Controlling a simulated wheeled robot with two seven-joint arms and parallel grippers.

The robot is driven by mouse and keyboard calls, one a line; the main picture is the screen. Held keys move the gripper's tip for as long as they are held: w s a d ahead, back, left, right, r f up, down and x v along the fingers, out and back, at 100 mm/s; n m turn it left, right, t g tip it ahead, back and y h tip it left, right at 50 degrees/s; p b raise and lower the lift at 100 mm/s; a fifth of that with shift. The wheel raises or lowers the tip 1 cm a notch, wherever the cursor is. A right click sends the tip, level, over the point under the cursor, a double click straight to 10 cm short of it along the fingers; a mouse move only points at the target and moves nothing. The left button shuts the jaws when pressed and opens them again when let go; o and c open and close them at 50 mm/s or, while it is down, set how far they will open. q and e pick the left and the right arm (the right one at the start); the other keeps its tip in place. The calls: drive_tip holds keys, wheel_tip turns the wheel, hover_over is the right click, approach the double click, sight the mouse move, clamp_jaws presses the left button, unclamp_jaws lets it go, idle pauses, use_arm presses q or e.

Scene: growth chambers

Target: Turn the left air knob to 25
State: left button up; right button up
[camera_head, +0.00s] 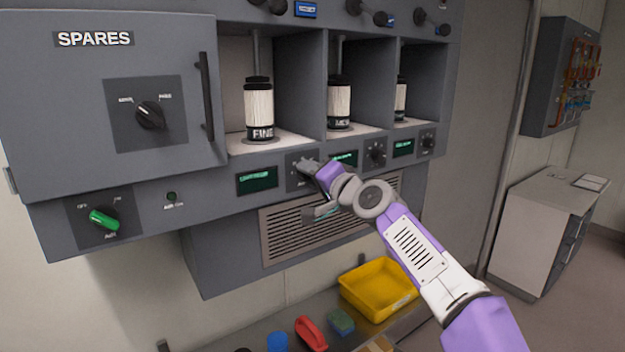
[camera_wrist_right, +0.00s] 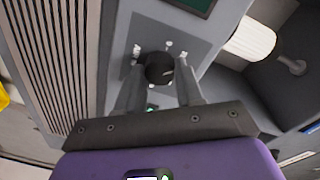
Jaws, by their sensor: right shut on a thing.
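The left air knob (camera_wrist_right: 160,67) is a round black knob on a dark grey plate with pale marks around it, in the right wrist view. My right gripper (camera_wrist_right: 159,78) has a finger on either side of it and is shut on it. In the head view my right gripper (camera_head: 310,168) reaches the knob plate (camera_head: 294,184) below the left bay and hides most of the knob. The knob's setting is too small to read. A green-lit display (camera_head: 257,180) sits left of the plate; its text is unreadable. My left gripper is not in view.
Further right are another display (camera_head: 345,159) and knob (camera_head: 376,154). A vent grille (camera_head: 290,234) lies below my right gripper. A green knob (camera_head: 104,218) is at the lower left. A yellow tray (camera_head: 378,288) stands on the bench below.

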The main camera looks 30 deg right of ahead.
drive_tip(key=shift+n, duration=0.3)
idle(0.4)
drive_tip(key=o, duration=1)
drive_tip(key=shift+o, duration=0.2)
drive_tip(key=s+b, duration=0.1)
drive_tip(key=s, duration=0.6)
drive_tip(key=shift+s+d+r, duration=0.15)
drive_tip(key=shift+s, duration=0.15)
